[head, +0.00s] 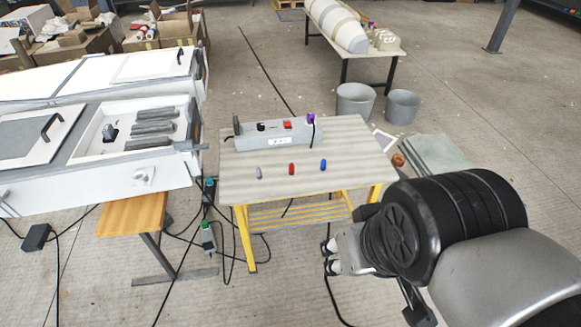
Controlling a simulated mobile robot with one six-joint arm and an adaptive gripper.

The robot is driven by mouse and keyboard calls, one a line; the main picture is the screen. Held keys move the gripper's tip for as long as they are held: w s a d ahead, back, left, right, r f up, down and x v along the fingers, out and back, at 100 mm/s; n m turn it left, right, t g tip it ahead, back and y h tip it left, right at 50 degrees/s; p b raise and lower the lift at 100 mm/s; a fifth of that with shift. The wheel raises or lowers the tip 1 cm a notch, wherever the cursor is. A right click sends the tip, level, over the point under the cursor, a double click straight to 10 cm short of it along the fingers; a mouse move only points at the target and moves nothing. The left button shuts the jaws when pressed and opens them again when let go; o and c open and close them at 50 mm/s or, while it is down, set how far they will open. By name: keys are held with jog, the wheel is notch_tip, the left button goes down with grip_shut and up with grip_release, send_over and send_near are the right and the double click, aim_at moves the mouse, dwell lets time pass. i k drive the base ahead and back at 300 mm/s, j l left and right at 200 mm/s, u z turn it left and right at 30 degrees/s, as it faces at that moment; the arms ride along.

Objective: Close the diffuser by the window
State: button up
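No window shows, and I cannot tell for certain which thing is the diffuser. At the left stands a long white unit with panels and black handles. Its grey-white panel (30,137) lies beside an open compartment (112,112) with grey bars in it. A second white panel (150,66) with a black handle lies on the part behind. My gripper (328,257) is at the lower middle right, in front of the wooden table. Its two dark fingertips look apart, with nothing between them. It is far from the white unit.
A wooden table (350,150) with yellow legs holds a grey box (275,146) and small grey, red and blue pieces. Two grey buckets (355,100) stand behind it. Cables lie on the floor around a wooden stool (133,216). Cardboard boxes (95,42) stand at the back left.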

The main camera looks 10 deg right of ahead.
aim_at(28, 139)
jog(key=j+u, duration=0.1)
jog(key=u, duration=1.4)
jog(key=i+j, duration=0.15)
jog(key=i, duration=0.95)
jog(key=i+j, duration=0.1)
jog(key=i, duration=1)
